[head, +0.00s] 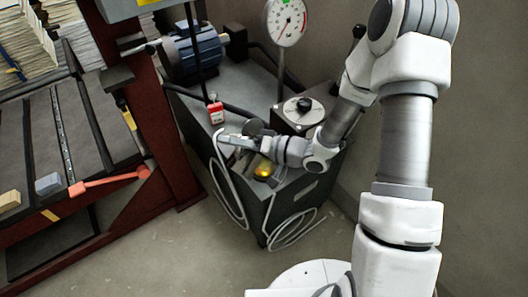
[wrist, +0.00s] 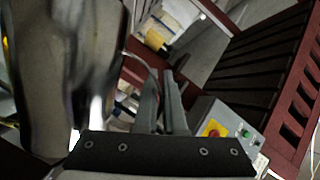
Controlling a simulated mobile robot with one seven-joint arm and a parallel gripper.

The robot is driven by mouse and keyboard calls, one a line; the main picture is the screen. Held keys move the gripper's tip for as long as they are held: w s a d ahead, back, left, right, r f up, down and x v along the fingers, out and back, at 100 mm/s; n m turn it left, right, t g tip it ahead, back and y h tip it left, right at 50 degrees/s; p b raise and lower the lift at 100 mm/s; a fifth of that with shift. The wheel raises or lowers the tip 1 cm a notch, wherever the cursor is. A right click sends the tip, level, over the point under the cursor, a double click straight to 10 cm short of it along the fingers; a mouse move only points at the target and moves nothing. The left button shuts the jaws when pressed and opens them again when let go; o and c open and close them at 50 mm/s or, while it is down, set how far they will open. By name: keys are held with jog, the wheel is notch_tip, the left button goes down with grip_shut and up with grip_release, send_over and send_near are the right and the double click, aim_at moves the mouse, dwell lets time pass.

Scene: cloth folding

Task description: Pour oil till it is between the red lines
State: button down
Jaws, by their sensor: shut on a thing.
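My gripper (head: 236,141) is over the top of the dark grey machine cabinet (head: 294,205), in the middle of the head view. A dark grey rounded thing (head: 253,128) shows right at it. In the wrist view, a large grey metallic body (wrist: 65,65), blurred and close, fills the left side beside my fingers (wrist: 165,95). It looks like the held vessel, but I cannot tell its full shape. My gripper is shut on it. A shiny yellow round thing (head: 263,171) sits on the cabinet, just below my wrist. I cannot make out red lines or any oil stream.
A blue motor (head: 195,54) and a dial gauge (head: 286,22) stand behind. A red tag or box (head: 216,113) hangs near my gripper. A white hose (head: 226,195) loops down the cabinet's side. A dark red rack (head: 160,110) stands left. Floor in front is clear.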

aim_at(227, 162)
jog(key=shift+s+a+f+n+h, duration=0.1)
jog(key=shift+s+a+n+h, duration=0.45)
jog(key=shift+n, duration=0.25)
jog(key=shift+s+a+f+n+b, duration=0.1)
jog(key=shift+s+f+n+b, duration=0.15)
jog(key=shift+f+b, duration=0.3)
jog(key=shift+s+a+f+n+b, duration=0.1)
jog(key=shift+f+n+b, duration=0.15)
jog(key=shift+f+b, duration=0.25)
jog(key=shift+s+a+n+h, duration=0.15)
jog(key=shift+s+n+h, duration=0.1)
jog(key=shift+n, duration=0.15)
jog(key=shift+t, duration=0.3)
jog(key=shift+r, duration=0.1)
